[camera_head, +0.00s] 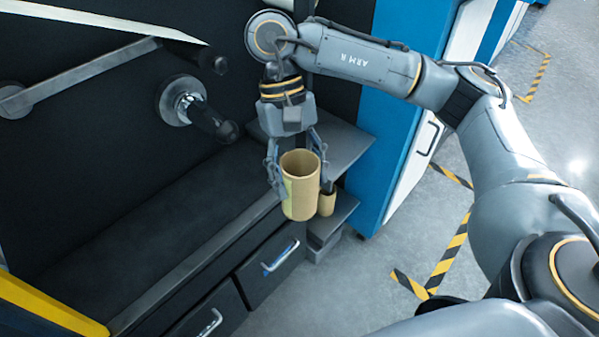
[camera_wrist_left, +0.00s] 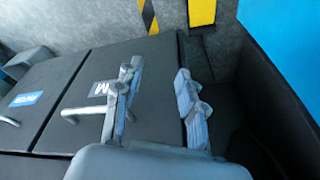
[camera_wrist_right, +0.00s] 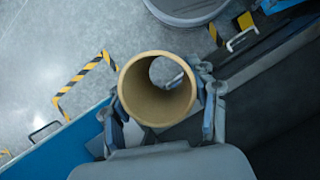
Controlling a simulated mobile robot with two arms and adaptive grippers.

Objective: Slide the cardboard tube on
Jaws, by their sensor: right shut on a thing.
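A brown cardboard tube (camera_head: 300,188) is held upright, open end up, between the fingers of my right gripper (camera_head: 299,180) in the head view. It also shows in the right wrist view (camera_wrist_right: 136,90), where I look into its hollow end with the fingers on both sides. A dark spindle (camera_head: 212,122) with a round metal flange sticks out of the black machine wall, up and left of the tube and apart from it. My left gripper (camera_wrist_left: 155,108) shows only in the left wrist view, fingers apart with nothing between them.
A smaller brown tube (camera_head: 327,203) stands beside the held tube, near a dark shelf (camera_head: 335,150). A grey roller bar (camera_head: 80,75) runs at the upper left. Below are drawers with handles (camera_head: 280,257). A blue cabinet side (camera_head: 385,130) stands right; a dark ledge (camera_head: 130,215) is bare.

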